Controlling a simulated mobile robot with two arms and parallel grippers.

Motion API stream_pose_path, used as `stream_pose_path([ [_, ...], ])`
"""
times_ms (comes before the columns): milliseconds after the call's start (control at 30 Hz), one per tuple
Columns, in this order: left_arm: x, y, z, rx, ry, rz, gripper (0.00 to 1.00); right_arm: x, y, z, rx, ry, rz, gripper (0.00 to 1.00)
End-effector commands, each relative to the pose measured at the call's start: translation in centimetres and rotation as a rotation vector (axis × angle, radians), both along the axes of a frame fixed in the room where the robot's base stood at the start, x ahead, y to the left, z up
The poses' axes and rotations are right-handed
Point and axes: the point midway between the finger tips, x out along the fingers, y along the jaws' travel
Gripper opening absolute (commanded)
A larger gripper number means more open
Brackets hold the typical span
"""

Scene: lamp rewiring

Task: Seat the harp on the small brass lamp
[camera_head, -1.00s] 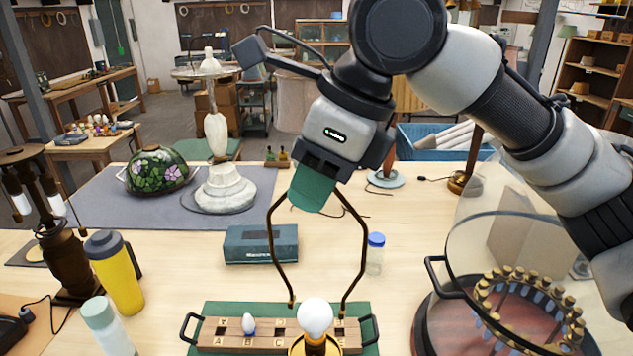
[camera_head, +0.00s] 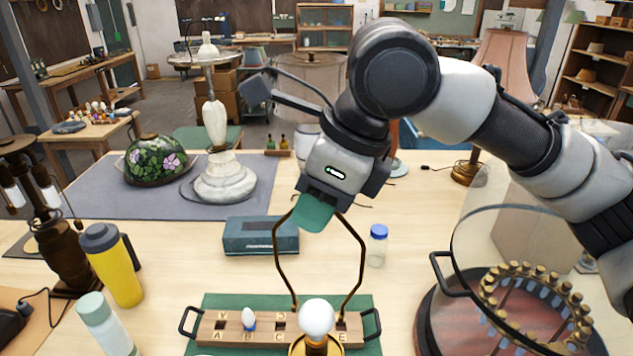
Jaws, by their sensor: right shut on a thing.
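The harp (camera_head: 362,265) is a brass wire loop. My right gripper (camera_head: 313,211) is shut on its top, with green pads around it. The harp hangs open end down, one leg on each side of a white bulb (camera_head: 316,317). The bulb stands upright on the small brass lamp (camera_head: 316,345), whose top shows at the bottom edge; the rest is cut off. The leg ends appear slightly above the lamp's brass top, in front of the wooden tray. I cannot tell whether they touch anything. My left gripper is not in view.
A wooden lettered tray (camera_head: 215,328) with black handles lies on a green mat behind the lamp. A dark teal box (camera_head: 260,236), a blue-capped jar (camera_head: 377,246) and a yellow bottle (camera_head: 112,265) stand around. A glass-covered round tray (camera_head: 440,330) is at the right.

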Motion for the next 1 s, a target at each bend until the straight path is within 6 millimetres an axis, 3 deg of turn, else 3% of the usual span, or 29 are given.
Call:
stream_pose_path([
  [133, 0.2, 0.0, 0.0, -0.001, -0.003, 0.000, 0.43, 0.0, 0.0, -1.2, 0.000, -0.001, -0.002, 0.00],
  [433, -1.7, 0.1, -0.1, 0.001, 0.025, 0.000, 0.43, 0.0, 0.0, -3.6, 0.000, -0.001, -0.001, 0.00],
  [1000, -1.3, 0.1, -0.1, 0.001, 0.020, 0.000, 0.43, 0.0, 0.0, -8.2, 0.000, 0.000, -0.002, 0.00],
])
